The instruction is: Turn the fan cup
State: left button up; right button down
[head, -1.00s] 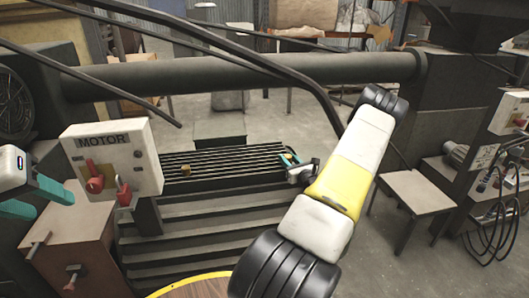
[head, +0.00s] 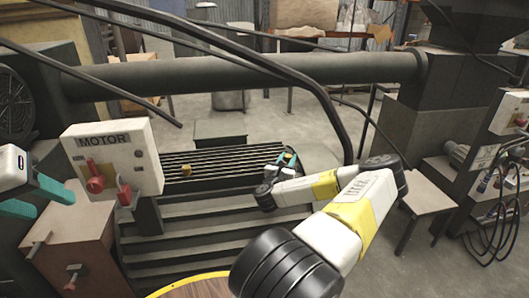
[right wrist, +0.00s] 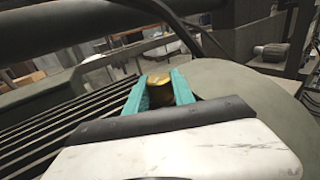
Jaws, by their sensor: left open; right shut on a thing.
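My right gripper (head: 287,158) is over the right end of a slatted grate (head: 225,158). In the right wrist view its teal fingers (right wrist: 160,90) are shut on a small gold-coloured cup (right wrist: 164,77). In the head view I cannot make this cup out between the fingers. Another small brass-coloured piece (head: 186,170) shows near the left end of the grate, apart from both grippers. I cannot tell for sure which piece is the fan cup.
A white box marked MOTOR (head: 109,160) with red knobs stands left of the grate. A thick dark pipe (head: 240,78) crosses behind, and a black cable (head: 300,85) hangs in front of it. A stool (head: 425,192) stands on the right. A round-edged wooden top (head: 195,288) is at the bottom.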

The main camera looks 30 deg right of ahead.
aim_at(286, 160)
jog(key=shift+m+g+h, duration=1)
jog(key=shift+m+g, duration=0.1)
jog(key=shift+g, duration=0.3)
jog(key=shift+r+g, duration=0.1)
jog(key=shift+g, duration=0.2)
jog(key=c, duration=1.1)
grip_release()
jog(key=shift+o, duration=0.2)
jog(key=shift+a, duration=0.1)
jog(key=v, duration=0.5)
jog(key=shift+s+a, duration=0.1)
jog(key=shift+a, duration=0.15)
jog(key=shift+a+f, duration=0.2)
jog(key=shift+f, duration=0.15)
jog(key=shift+s+a+r, duration=0.2)
jog(key=shift+s+a, duration=0.3)
jog(key=shift+a, duration=0.2)
